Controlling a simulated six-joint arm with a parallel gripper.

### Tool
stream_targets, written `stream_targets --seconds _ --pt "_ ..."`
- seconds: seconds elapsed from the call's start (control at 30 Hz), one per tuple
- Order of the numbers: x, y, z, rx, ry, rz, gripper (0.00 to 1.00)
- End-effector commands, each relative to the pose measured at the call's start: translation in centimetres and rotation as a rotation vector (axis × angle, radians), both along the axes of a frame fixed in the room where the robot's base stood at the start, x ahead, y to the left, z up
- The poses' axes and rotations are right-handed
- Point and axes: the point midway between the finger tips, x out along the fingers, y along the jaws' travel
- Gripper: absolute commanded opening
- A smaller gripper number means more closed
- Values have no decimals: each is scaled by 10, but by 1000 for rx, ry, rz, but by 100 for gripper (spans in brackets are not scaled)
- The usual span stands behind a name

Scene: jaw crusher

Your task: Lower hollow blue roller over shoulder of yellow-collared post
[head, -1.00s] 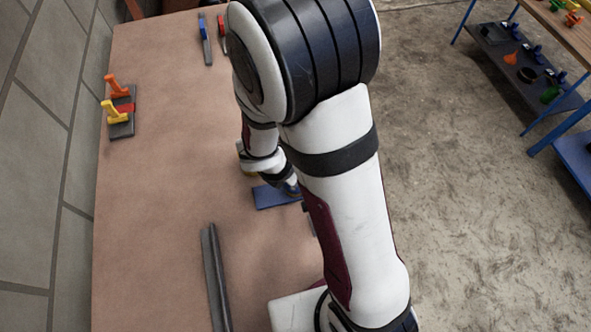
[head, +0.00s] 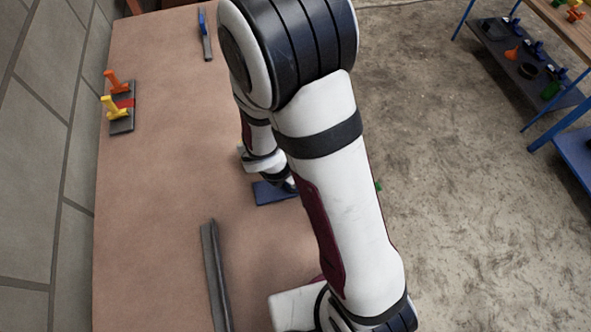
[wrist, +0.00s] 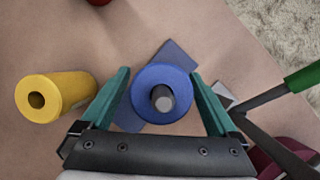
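In the wrist view, my gripper (wrist: 160,75) has its two teal fingertips against opposite sides of the blue roller (wrist: 144,80), which is seen from above. A grey post (wrist: 163,98) shows inside the roller's bore and leans toward the lower right in the picture. I cannot tell how deep the roller sits on it. The yellow collar does not show. A flat blue plate (wrist: 174,56) lies below; it also shows in the head view (head: 272,193). In the head view my arm hides most of the gripper.
A green-handled tool (wrist: 302,77) lies right of the gripper in the wrist view. Orange and yellow handled pieces on a dark plate (head: 121,126) stand at the left table edge. A grey angle bar (head: 215,275) lies in front. The left middle table is clear.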

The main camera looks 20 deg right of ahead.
Motion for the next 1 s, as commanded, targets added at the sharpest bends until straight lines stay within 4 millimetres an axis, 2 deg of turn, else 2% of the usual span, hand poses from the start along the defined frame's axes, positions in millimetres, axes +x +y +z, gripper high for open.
stream_targets --seconds 0.17,0.27,0.37,0.6,0.7,0.8,1.0 --pt "0 0 1 -1 0 1 95" --pt "-1 3 11 -1 -5 -1 95" --pt "-6 11 31 2 -8 0 95" --pt "-22 34 98 6 -9 0 95" --pt "-29 41 120 4 -6 1 95" --pt "-33 46 136 2 -5 1 95" --pt "-36 49 146 1 0 -1 95"
